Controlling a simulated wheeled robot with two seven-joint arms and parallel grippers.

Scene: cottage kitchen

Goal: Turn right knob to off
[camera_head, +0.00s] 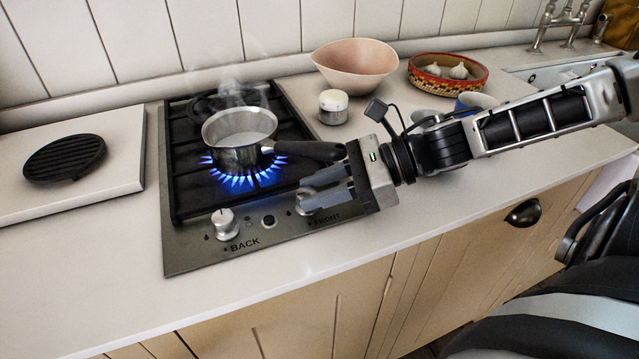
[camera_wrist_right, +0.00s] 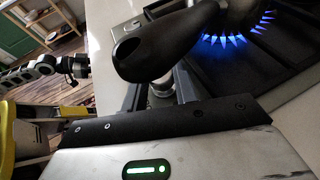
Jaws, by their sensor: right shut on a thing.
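The right knob (camera_head: 306,207) is a silver dial above the FRONT label on the hob's front panel. My right gripper (camera_head: 318,187) comes in from the right and is shut on this knob, its fingers covering part of it. In the wrist view the knob (camera_wrist_right: 162,87) shows between the fingers, partly behind the pan's black handle. Its exact angle is hard to tell. The left knob (camera_head: 224,222), above BACK, is in plain view. Blue flames (camera_head: 243,176) burn under the saucepan.
A steaming saucepan (camera_head: 238,153) stands on the hob (camera_head: 178,249); its black handle (camera_head: 312,150) reaches right, close above my gripper. A jar (camera_head: 333,107), pink bowl (camera_head: 354,62) and patterned garlic dish (camera_head: 440,86) stand behind. The counter front is clear.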

